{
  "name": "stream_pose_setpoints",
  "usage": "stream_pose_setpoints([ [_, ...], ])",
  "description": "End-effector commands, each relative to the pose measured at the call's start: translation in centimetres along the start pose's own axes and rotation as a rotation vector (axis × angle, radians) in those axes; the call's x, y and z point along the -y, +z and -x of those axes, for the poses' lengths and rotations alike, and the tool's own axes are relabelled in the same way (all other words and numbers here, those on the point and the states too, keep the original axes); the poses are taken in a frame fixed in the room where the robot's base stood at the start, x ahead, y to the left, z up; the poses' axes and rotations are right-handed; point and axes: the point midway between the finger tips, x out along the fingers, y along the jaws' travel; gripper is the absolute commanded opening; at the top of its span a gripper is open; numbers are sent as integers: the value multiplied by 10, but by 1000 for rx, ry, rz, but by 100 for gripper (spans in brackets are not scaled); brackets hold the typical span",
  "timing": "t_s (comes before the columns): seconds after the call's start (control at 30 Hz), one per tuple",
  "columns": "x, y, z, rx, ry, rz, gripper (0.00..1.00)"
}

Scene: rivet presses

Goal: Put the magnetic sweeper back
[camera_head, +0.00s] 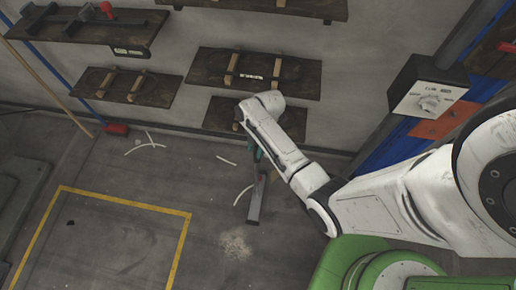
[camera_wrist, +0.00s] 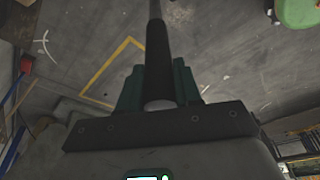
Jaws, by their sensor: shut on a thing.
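The magnetic sweeper (camera_head: 255,199) looks like a long grey bar. It hangs down from my gripper (camera_head: 257,154) in the head view, in the air or close to the floor; I cannot tell which. My arm hides its upper part. In the wrist view the teal fingers of my gripper (camera_wrist: 159,88) are closed around the dark shaft of the sweeper (camera_wrist: 156,45), which runs up to the top edge. A dark wooden wall shelf (camera_head: 215,118) with light wooden pieces is partly hidden behind my wrist.
Another shelf (camera_head: 304,84) with two wooden cradles is above, and a similar shelf (camera_head: 93,80) is to the left. An upper-left shelf (camera_head: 68,31) holds tools. A red-headed broom (camera_head: 116,129) leans at the wall. A control box (camera_head: 428,93) stands right. White scraps (camera_head: 145,143) litter the floor.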

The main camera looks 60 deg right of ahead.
Motion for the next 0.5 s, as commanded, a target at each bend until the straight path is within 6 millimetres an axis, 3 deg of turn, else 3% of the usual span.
stream_pose_setpoints([
  [0.3,-5,9,-28,1,4,2,0],
  [0.5,-6,10,-29,3,8,3,0],
])
